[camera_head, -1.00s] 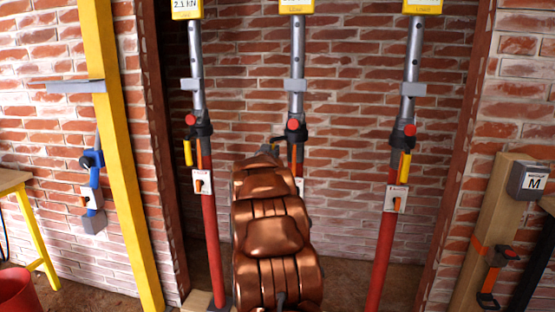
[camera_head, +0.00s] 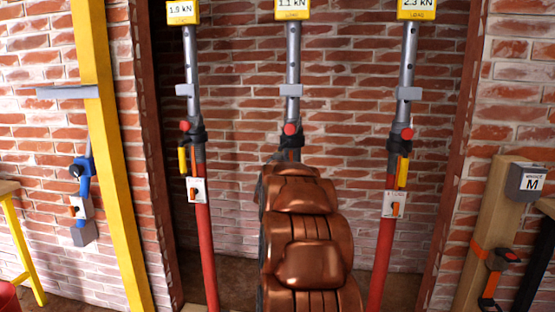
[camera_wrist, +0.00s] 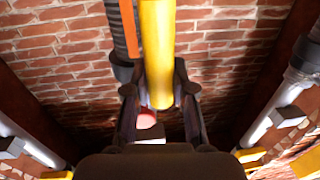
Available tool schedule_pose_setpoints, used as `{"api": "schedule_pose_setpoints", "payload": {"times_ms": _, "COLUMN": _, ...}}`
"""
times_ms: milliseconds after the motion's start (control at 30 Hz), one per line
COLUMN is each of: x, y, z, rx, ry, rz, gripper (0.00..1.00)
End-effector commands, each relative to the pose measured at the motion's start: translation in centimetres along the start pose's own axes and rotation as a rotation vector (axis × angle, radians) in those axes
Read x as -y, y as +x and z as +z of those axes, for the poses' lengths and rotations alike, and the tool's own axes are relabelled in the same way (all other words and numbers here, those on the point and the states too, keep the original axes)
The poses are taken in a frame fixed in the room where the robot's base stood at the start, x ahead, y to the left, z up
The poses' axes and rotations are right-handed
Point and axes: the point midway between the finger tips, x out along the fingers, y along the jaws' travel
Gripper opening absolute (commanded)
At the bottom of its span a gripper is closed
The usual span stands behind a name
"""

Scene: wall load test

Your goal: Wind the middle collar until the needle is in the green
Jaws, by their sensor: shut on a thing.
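Three red-and-grey props stand in a wall recess. The middle prop (camera_head: 293,62) has a dark collar (camera_head: 290,142) with a red knob (camera_head: 291,128); its load box (camera_head: 292,5) reads 1.1 kN. My copper arm hides the prop below the collar, and my gripper is hidden in the head view. In the wrist view my gripper (camera_wrist: 158,98) is shut on a yellow handle (camera_wrist: 157,45), beside the dark collar and an orange-red tube. No needle or green band can be made out.
The left prop (camera_head: 206,250) has a box (camera_head: 182,12) reading 1.9 kN; the right prop (camera_head: 382,260) has one (camera_head: 416,9) reading 2.3 kN. Both have yellow handles. A yellow post (camera_head: 110,170) stands left, a wooden post (camera_head: 497,215) right.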

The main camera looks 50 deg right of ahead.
Motion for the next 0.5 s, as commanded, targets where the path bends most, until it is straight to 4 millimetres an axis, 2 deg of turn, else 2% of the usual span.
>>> {"api": "schedule_pose_setpoints", "payload": {"times_ms": 33, "x": -0.7, "y": -0.1, "z": -0.1, "rx": -0.002, "ry": 0.003, "rz": 0.006, "gripper": 0.00}}
{"api": "schedule_pose_setpoints", "payload": {"times_ms": 200, "x": -1.6, "y": -0.3, "z": -0.1, "rx": -0.003, "ry": 0.001, "rz": 0.006, "gripper": 0.00}}
{"api": "schedule_pose_setpoints", "payload": {"times_ms": 500, "x": -2.4, "y": -0.4, "z": -0.1, "rx": -0.004, "ry": 0.002, "rz": 0.007, "gripper": 0.00}}
